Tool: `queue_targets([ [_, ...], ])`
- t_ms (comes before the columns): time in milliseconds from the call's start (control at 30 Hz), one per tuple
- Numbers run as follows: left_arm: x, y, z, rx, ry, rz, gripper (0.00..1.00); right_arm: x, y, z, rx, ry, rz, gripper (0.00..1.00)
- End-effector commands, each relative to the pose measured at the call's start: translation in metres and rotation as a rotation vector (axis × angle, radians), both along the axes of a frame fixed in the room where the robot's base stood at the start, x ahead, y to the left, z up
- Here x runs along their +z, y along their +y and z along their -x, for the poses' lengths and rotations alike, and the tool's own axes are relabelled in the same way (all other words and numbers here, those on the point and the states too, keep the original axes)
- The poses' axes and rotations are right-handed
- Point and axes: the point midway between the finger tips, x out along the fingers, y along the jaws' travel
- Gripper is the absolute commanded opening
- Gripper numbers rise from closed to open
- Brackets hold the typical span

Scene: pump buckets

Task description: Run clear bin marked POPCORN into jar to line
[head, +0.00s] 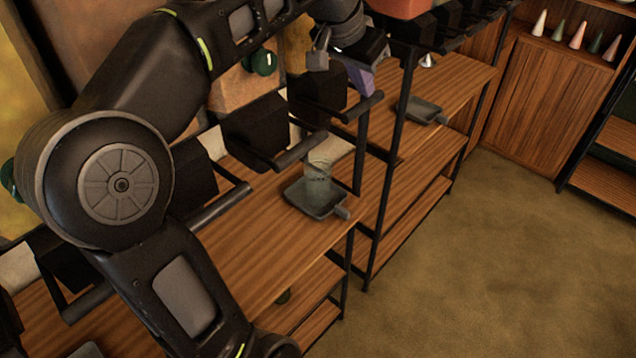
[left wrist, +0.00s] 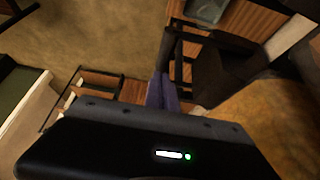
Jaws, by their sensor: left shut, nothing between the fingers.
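A clear, greenish glass jar (head: 318,183) stands upright in a dark drip tray (head: 300,199) on the wooden shelf. Black dispenser spouts with lever bars hang above it, one being the spout (head: 255,130) just behind and left of the jar. My left gripper (head: 362,82) is shut and empty, with purple fingers, close to a lever bar (head: 362,106) right of the jar; I cannot tell if they touch. The shut fingers (left wrist: 162,92) also show in the left wrist view, beside a black lever frame (left wrist: 178,48). No POPCORN marking or fill line is readable. My right gripper is out of view.
A second drip tray (head: 426,111) sits further along the shelf. A black upright post (head: 388,170) stands between the two trays. My left arm covers much of the left side. Coloured cones (head: 577,36) stand on a far cabinet. The floor at right is clear.

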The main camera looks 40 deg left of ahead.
Motion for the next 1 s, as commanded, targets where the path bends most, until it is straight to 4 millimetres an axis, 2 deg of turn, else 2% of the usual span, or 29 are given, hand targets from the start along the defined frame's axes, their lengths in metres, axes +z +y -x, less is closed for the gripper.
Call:
queue_targets([
  [1000,-0.017,0.0,0.0,0.001,0.001,0.001,0.0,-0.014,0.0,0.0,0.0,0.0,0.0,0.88],
])
